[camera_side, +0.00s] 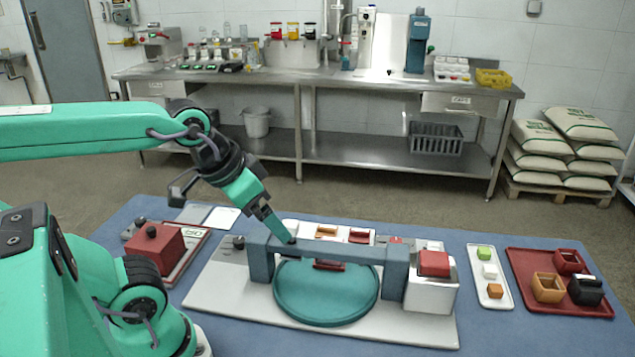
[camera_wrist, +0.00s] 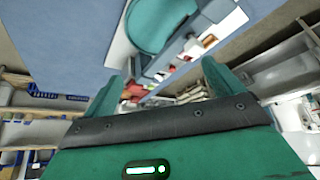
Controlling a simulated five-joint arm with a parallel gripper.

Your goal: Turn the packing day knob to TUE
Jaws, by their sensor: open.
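My gripper (camera_side: 284,236) points down at the left part of the grey bridge (camera_side: 345,251) over the round teal plate (camera_side: 326,292). In the wrist view my gripper (camera_wrist: 165,72) has its two fingers spread, with nothing visibly held. I cannot pick out the packing day knob or read any day marking. A small dark knob (camera_side: 239,242) stands at the left end of the white base board (camera_side: 225,290), left of the bridge; I cannot tell whether it is the one. The plate (camera_wrist: 162,22) also shows in the wrist view.
A red block (camera_side: 157,246) sits on a tray at the left. A white box with a red top (camera_side: 433,264) stands right of the bridge. A narrow white tray (camera_side: 490,301) holds small cubes. A red tray (camera_side: 540,307) holds small containers. Blue table surface is bare in front.

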